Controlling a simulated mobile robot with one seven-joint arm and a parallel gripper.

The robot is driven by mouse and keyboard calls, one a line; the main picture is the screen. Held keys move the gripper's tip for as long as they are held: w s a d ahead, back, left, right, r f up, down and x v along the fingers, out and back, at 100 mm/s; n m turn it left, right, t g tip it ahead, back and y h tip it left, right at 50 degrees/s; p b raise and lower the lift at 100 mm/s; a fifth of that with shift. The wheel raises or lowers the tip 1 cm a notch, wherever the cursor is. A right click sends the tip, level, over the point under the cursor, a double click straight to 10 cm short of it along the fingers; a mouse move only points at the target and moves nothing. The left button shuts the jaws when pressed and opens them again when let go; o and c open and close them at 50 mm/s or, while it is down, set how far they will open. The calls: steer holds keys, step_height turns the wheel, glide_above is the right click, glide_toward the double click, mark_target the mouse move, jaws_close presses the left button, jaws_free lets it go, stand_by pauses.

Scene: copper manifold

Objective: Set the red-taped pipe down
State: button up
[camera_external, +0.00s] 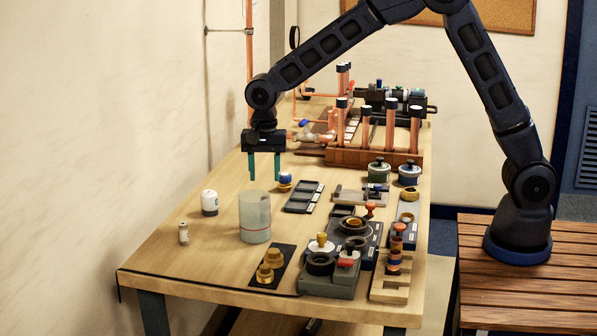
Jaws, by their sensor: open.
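My gripper (264,180) has two teal fingers pointing down, apart and with nothing visible between them. It hangs over the left middle of the wooden table, behind the translucent cylinder. I cannot make out red tape on any copper pipe. The translucent cylinder (255,216) stands upright on the table and has a thin red line around its lower part.
A white jar (209,203), a small pale bottle (183,233) and a blue-and-white round item (285,181) stand near the cylinder. Dark trays (304,197), brass parts (269,265) and fittings crowd the front and right. The table's left front is mostly clear.

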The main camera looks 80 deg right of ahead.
steer(key=s+d+r+n+t, duration=0.1)
steer(key=s+d+r+n, duration=0.25)
steer(key=s+r, duration=0.7)
steer(key=s+d+r+n+t, duration=0.15)
steer(key=s+r+n, duration=0.35)
steer(key=s+r, duration=0.55)
steer(key=s+d+f+n+t, duration=0.1)
steer(key=s+n, duration=0.2)
steer(key=s, duration=0.9)
steer(key=s+d+f+n+t, duration=0.1)
steer(key=s+n, duration=0.3)
steer(key=s, duration=0.8)
steer(key=shift+d+f, duration=0.55)
steer(key=shift+d, duration=0.15)
